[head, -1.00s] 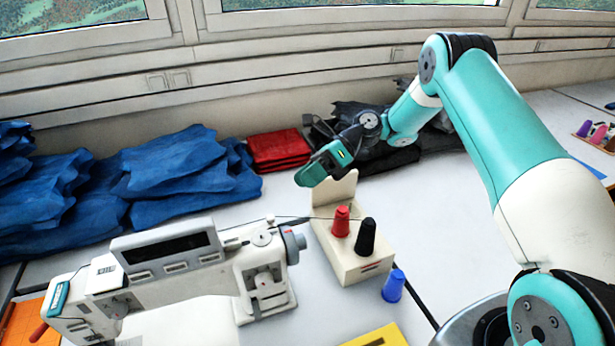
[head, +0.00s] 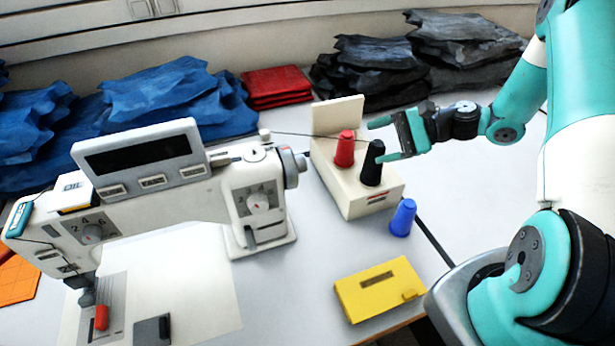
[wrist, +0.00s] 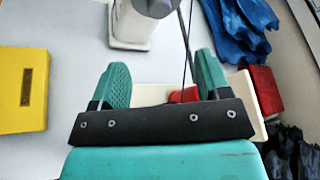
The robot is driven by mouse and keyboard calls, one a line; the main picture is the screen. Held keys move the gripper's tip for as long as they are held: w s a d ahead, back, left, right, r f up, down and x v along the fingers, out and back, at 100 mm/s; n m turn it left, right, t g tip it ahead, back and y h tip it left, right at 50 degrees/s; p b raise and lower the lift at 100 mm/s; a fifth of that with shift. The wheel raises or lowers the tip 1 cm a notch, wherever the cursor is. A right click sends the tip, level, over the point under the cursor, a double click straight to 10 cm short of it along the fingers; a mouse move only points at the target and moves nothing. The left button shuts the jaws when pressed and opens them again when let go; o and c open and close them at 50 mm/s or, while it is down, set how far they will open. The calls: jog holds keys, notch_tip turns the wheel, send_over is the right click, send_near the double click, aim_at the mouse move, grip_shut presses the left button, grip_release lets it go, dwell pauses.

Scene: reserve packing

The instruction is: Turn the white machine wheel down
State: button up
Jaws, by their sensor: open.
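The white sewing machine (head: 215,205) stands at the left in the head view.
The cream thread stand (head: 355,200) with a red cone (head: 345,149) and a black cone (head: 371,165) lies between gripper and machine. A thread runs from there to the machine. A blue cone (head: 402,217) and yellow case (head: 380,290) are nearer. Blue cloth (head: 165,95) lies behind.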

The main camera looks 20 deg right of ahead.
jog(key=p, duration=0.5)
send_near(293, 165)
jog(key=w+a+f, duration=0.4)
jog(key=w+f, duration=0.2)
jog(key=shift+a+f+n, duration=0.15)
jog(key=shift+a+n, duration=0.25)
jog(key=c, duration=0.9)
